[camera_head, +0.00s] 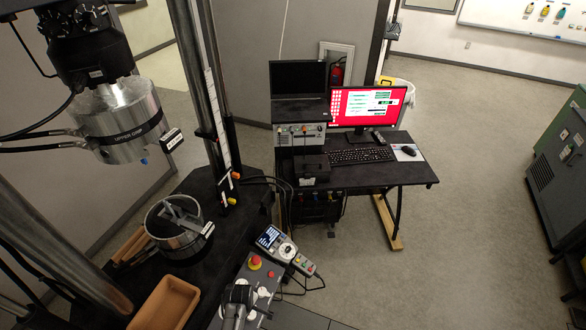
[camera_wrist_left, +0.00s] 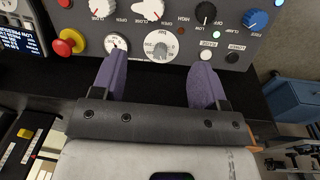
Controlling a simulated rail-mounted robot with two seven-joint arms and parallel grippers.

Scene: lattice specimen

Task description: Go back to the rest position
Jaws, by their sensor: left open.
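My left gripper (camera_wrist_left: 160,64) shows in the left wrist view with its two purple fingers spread apart and nothing between them. The fingers point toward a grey control panel (camera_wrist_left: 185,22) with knobs; the exact gap to it cannot be told. In the head view a dark grey and white arm part (camera_head: 238,297), apparently mine, is over the same panel (camera_head: 262,282) at the bottom. Its fingers cannot be made out there. My right gripper is in neither view.
The testing machine has an upper cylinder (camera_head: 118,120) above a lower round platen (camera_head: 165,240) with a grey metal piece (camera_head: 183,217) on it. A brown tray (camera_head: 166,303), a red emergency button (camera_head: 255,263) and a handheld pendant (camera_head: 275,241) are close by. A computer desk (camera_head: 385,176) stands behind; open floor (camera_head: 460,240) is at right.

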